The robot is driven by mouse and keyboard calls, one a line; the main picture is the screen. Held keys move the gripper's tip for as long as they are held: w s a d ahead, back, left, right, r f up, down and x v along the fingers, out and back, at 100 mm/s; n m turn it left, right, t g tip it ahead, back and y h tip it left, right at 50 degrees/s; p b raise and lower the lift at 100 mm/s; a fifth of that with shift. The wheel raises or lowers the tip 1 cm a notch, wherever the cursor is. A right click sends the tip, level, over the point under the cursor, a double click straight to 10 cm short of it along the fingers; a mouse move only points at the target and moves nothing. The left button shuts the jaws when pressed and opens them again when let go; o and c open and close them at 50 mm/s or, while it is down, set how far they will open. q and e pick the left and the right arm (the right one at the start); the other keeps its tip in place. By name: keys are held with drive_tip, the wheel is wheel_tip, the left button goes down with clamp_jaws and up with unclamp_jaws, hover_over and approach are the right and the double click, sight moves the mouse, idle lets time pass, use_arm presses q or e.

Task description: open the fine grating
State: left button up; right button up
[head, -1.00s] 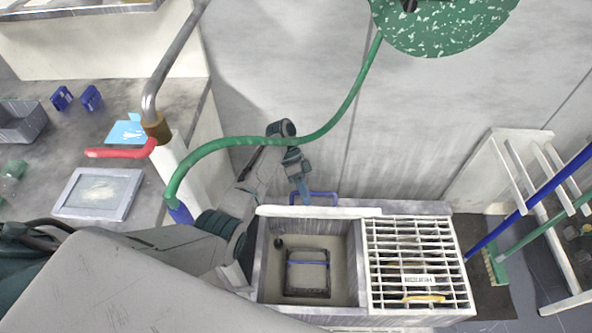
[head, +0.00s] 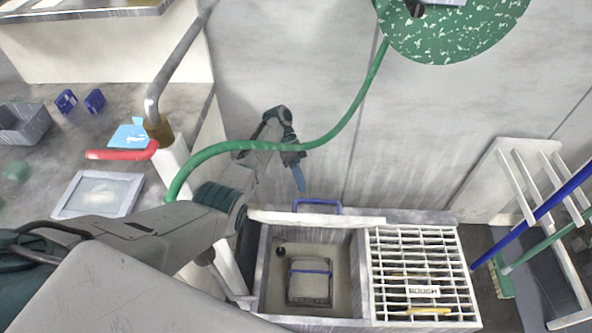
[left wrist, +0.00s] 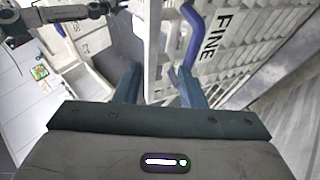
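The fine grating (head: 335,220) stands up on its edge at the back of the left basin. In the head view it shows nearly edge-on as a white strip, with its blue handle (head: 316,205) on the far side. In the left wrist view the white grating (left wrist: 225,60) shows its FINE lettering and its blue handle (left wrist: 190,40). My left gripper (head: 299,178) is just beyond the handle and to its left. Its two fingers (left wrist: 160,88) are apart with nothing seen held between them; the handle's lower end is close to the right finger. My right gripper is not in view.
The left basin (head: 260,275) is uncovered, with a blue-handled square item (head: 310,282) inside. The ROUGH grating (head: 420,262) lies flat over the right basin. A green hose (head: 325,135) hangs over my left arm. A rack (head: 510,185) with poles stands at right.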

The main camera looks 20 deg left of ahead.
use_arm(q)
drive_tip(key=w+a, duration=0.1)
drive_tip(key=w+a+r+b, duration=0.1)
drive_tip(key=shift+w+r, duration=0.2)
drive_tip(key=shift+w, duration=0.15)
